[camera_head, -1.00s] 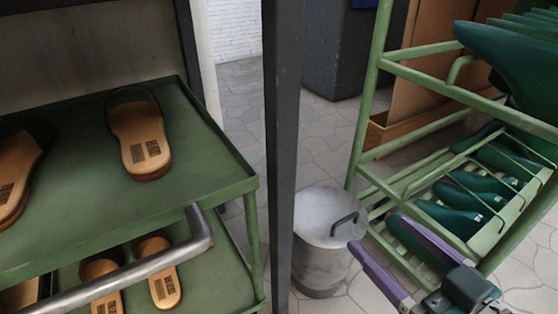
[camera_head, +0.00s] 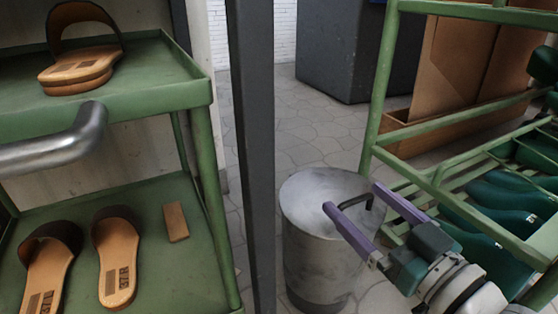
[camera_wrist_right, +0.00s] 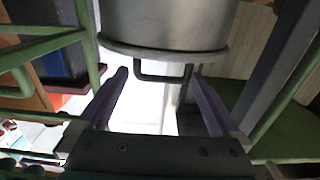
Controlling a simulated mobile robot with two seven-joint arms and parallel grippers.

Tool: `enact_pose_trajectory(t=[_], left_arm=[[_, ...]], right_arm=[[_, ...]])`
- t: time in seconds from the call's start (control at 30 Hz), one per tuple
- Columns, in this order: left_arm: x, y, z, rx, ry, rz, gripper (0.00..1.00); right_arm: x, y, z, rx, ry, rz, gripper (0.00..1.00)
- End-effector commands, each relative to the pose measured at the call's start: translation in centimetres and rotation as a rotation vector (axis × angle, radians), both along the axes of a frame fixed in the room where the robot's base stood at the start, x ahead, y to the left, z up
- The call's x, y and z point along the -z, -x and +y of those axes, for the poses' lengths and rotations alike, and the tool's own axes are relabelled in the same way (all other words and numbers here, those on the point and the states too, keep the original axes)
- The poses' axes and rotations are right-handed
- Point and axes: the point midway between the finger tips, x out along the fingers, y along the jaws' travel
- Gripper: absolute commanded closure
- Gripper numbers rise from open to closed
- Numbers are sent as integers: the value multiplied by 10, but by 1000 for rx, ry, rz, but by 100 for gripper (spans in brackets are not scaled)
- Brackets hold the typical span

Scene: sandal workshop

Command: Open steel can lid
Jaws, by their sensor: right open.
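The steel can (camera_head: 318,260) stands upright on the floor in the head view, with its round lid (camera_head: 305,195) on top. A dark bent handle (camera_head: 371,201) rises from the lid's right side. My right gripper (camera_head: 353,197) is open and empty, with its purple fingers reaching over the lid near the handle. In the right wrist view, the can (camera_wrist_right: 165,22) appears upside down at the top. Its handle (camera_wrist_right: 160,79) shows between the two open fingers (camera_wrist_right: 160,73), with no clear contact. My left gripper is not in view.
A dark post (camera_head: 252,150) stands just left of the can. A green shelf cart (camera_head: 150,97) with sandals and a metal bar (camera_head: 60,148) is at the left. A green rack (camera_head: 440,190) holding teal shoe forms stands close on the right. Tiled floor (camera_head: 310,130) is open behind the can.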

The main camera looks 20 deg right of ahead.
Motion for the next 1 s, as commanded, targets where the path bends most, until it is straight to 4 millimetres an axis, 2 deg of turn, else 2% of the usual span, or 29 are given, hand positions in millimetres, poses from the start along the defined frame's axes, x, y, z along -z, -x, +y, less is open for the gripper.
enact_pose_trajectory(t=[0.03, 0.17, 0.43, 1.0], left_arm=[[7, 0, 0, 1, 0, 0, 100], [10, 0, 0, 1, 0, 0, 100], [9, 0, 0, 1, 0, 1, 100], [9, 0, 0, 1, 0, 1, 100]], right_arm=[[3, -6, 1, -1, 0, -3, 0], [1, -15, 1, 0, 0, 1, 0], [0, -17, 1, 0, 0, 1, 0], [0, -16, 1, 1, 0, 2, 63]])
